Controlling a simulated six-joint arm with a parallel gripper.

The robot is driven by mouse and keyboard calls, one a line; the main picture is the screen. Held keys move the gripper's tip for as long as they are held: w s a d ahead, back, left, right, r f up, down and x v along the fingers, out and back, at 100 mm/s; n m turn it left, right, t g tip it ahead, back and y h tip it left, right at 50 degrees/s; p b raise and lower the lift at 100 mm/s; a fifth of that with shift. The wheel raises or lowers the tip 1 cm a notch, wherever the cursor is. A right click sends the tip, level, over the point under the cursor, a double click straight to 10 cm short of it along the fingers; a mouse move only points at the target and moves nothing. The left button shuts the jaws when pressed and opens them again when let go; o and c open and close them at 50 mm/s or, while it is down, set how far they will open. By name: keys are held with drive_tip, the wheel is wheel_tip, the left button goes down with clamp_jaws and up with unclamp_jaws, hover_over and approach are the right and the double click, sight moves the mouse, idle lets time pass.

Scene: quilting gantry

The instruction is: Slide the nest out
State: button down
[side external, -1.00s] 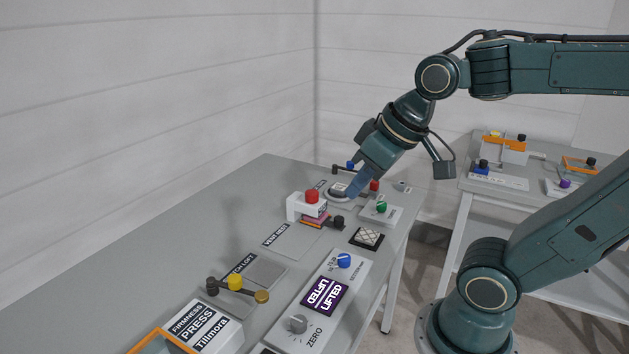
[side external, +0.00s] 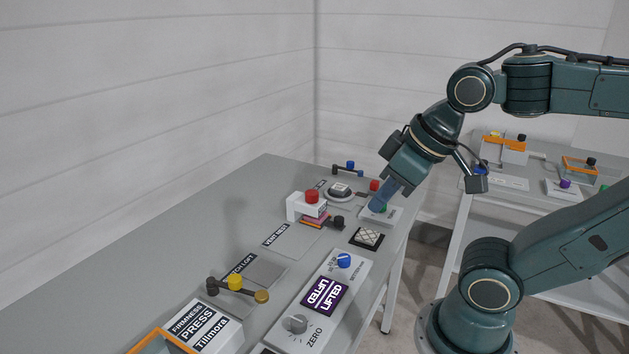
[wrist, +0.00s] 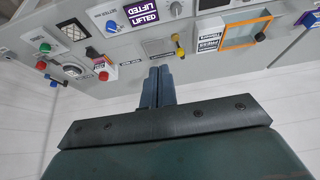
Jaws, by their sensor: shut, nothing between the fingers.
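A round grey dish (side external: 341,194) holding a small pale block (side external: 340,188) stands at the far end of the table. My gripper (side external: 376,207) is shut and empty, pointing down in front of the white plate (side external: 392,221) with the green knob (side external: 383,208), and partly hides that knob. I cannot tell whether it touches it. In the wrist view the closed fingers (wrist: 162,72) appear apart from the green knob (wrist: 45,47).
A white block with a red button (side external: 312,196) stands left of the dish, with a dark knob (side external: 338,222) beside it. A quilted swatch (side external: 368,237) lies nearer. A panel reading LIFTED (side external: 324,297) and a press (side external: 203,326) are in front. The table's left side is clear.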

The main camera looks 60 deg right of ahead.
drive_tip(key=c, duration=2.1)
unclamp_jaws()
drive_tip(key=o, duration=0.7)
drive_tip(key=shift+w, duration=0.1)
drive_tip(key=shift+c, duration=0.2)
drive_tip(key=o, duration=0.3)
drive_tip(key=shift+w+d+r, duration=0.15)
drive_tip(key=shift+w, duration=0.1)
drive_tip(key=shift+o, duration=0.2)
drive_tip(key=w+d+f+m+g+h, duration=0.1)
drive_tip(key=w+d+f+m+g, duration=0.2)
drive_tip(key=w+d, duration=1.1)
drive_tip(key=w+d+f+m+g, duration=0.1)
drive_tip(key=w+d+f+m, duration=0.1)
drive_tip(key=d+f, duration=0.4)
drive_tip(key=w+d+f+m+g+y, duration=0.1)
drive_tip(key=w+d+f+m, duration=0.1)
drive_tip(key=w+d+f, duration=0.2)
drive_tip(key=d+f, duration=0.3)
drive_tip(key=d, duration=0.4)
drive_tip(key=shift+w+d+m+g, duration=0.2)
drive_tip(key=shift+m+g, duration=0.1)
drive_tip(key=shift+m, duration=0.1)
